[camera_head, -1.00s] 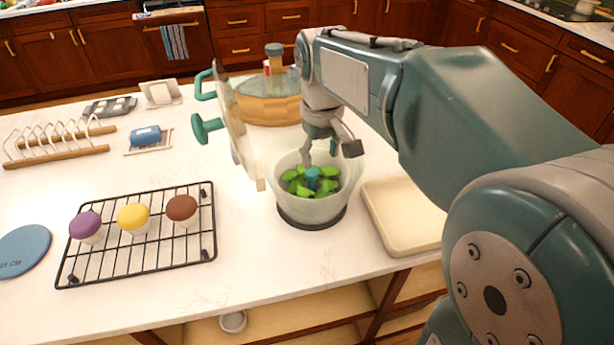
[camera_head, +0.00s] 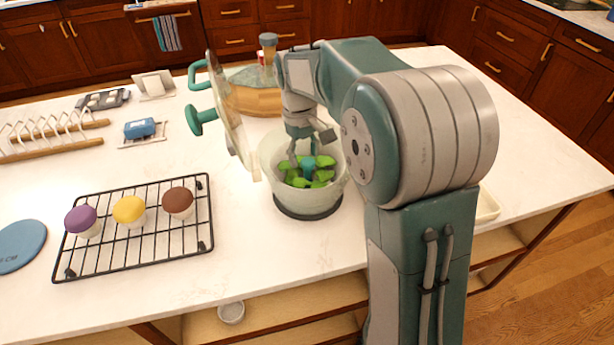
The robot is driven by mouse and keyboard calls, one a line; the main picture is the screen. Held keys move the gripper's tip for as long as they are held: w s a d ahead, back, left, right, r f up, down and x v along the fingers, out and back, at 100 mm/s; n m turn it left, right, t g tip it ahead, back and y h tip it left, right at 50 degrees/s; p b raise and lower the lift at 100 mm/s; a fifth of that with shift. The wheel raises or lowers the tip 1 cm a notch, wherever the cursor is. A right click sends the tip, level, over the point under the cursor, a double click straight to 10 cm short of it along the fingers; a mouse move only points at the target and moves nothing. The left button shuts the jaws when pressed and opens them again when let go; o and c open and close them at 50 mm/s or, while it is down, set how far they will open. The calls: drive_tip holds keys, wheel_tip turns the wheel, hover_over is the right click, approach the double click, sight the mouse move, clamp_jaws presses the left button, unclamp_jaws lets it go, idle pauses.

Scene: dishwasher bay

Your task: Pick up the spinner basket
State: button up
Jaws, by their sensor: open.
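The spinner basket sits inside a pale translucent bowl (camera_head: 305,198) on a dark round base. Green leaves (camera_head: 318,179) fill it, and a teal centre post (camera_head: 308,165) stands among them. The basket's own wall is hard to tell from the bowl. My gripper (camera_head: 311,150) points down over the bowl's mouth, with its fingers apart. Its left finger reaches down beside the teal post, and the right finger is higher, near the far right rim. I cannot tell whether a finger touches the post. The clear spinner lid (camera_head: 229,115) with green handles stands on edge left of the bowl.
A black wire rack (camera_head: 130,254) with three cupcakes is at front left. A wooden tub (camera_head: 252,98) stands behind the bowl. My arm hides most of a cream tray (camera_head: 487,206) at right. A blue disc (camera_head: 18,246) lies at far left. Counter between rack and bowl is clear.

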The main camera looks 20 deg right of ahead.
sight(308, 178)
drive_tip(key=f, duration=0.5)
drive_tip(key=shift+s+d+f, duration=0.15)
drive_tip(key=shift+d+f, duration=0.15)
drive_tip(key=shift+d, duration=0.1)
clamp_jaws()
